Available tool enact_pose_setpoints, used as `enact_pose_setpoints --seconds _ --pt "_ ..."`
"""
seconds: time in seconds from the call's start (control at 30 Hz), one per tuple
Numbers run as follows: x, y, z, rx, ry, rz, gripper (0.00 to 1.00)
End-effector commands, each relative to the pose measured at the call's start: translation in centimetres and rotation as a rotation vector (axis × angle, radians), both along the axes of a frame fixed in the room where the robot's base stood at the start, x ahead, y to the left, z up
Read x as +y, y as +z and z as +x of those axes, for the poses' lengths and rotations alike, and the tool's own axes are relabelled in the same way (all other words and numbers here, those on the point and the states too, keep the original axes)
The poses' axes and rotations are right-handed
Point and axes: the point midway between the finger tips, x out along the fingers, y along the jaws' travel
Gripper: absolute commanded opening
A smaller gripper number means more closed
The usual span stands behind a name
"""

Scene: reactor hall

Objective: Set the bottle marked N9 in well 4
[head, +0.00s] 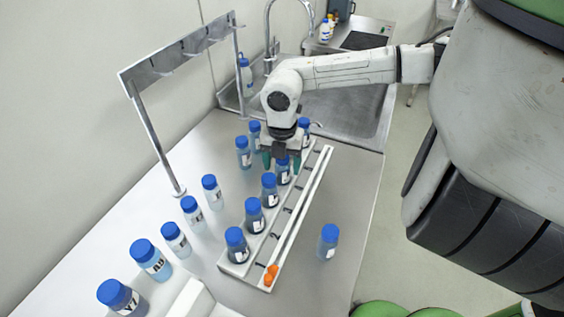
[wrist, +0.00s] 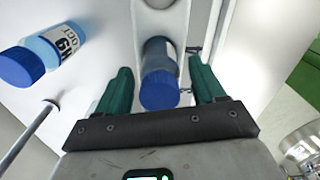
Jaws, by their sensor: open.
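The long white rack (head: 318,184) runs away from me along the bench, with a row of blue-capped bottles in it. My gripper (head: 281,162) is open over the rack, and its green fingers also show in the wrist view (wrist: 161,92). A blue-capped bottle (head: 283,171) stands between the fingers, fourth from the rack's near end. It also shows in the wrist view (wrist: 160,78), with a gap visible to both fingers. Its marking cannot be read. In the wrist view, a bottle with an upside-down label (wrist: 50,50) stands outside the rack. The label includes a 9; its letter is unclear.
Several bottles stand left of the rack, including one at the front (head: 122,297). A lone bottle (head: 328,242) stands right of it. Orange pieces (head: 270,275) sit on the rack's near end. A metal shelf frame (head: 180,55) rises at left. A sink (head: 340,108) lies behind.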

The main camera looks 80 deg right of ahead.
Motion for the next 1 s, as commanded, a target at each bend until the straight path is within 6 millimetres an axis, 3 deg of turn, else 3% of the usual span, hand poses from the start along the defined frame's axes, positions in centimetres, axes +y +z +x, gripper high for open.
enact_pose_setpoints --seconds 0.6,0.8,1.0 --pt "-0.1 10.7 0.0 0.001 -0.001 -0.004 0.69" --pt "0.0 12.0 0.0 0.0 0.0 -0.001 0.69" --pt "0.0 12.2 0.0 0.0 0.0 0.0 0.69"
